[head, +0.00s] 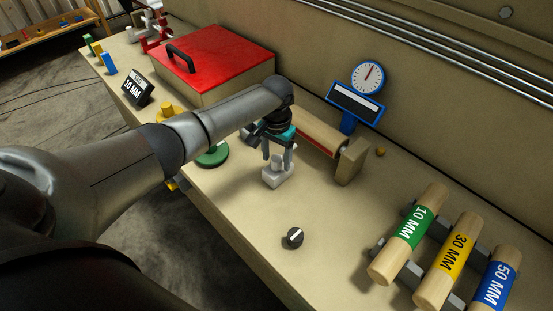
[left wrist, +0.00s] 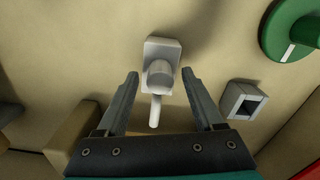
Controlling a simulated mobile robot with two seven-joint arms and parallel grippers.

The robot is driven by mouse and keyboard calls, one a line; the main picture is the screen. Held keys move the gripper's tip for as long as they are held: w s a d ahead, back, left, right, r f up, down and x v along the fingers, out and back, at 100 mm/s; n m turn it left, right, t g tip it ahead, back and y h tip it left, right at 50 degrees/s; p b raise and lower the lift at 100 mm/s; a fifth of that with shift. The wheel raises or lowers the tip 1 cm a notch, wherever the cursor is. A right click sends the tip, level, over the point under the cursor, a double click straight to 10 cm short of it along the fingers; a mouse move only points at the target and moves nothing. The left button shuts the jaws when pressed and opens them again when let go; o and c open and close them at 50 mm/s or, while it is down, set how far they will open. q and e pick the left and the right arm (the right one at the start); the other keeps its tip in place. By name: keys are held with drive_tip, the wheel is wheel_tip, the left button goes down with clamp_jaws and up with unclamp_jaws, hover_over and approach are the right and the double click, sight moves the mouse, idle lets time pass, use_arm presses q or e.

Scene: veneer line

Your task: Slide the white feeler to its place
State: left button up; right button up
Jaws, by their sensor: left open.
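The white feeler (head: 277,176) stands on the bench in front of the roller unit. In the left wrist view the fingers of my left gripper (left wrist: 160,75) lie on either side of the feeler, with a gap on both sides. My right gripper is not in view. Nothing marks which spot is the feeler's place.
A tan roller (head: 319,130) with an end block (head: 351,161) lies behind the feeler. A blue-framed dial gauge (head: 367,77) stands behind. A green disc (head: 213,156) and grey square socket (left wrist: 242,98) are nearby. A black knob (head: 292,238) and labelled rolls (head: 450,247) lie in front and right.

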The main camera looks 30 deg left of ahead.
use_arm(q)
drive_tip(key=shift+f, duration=0.3)
drive_tip(key=shift+c, duration=0.3)
clamp_jaws()
idle(1.0)
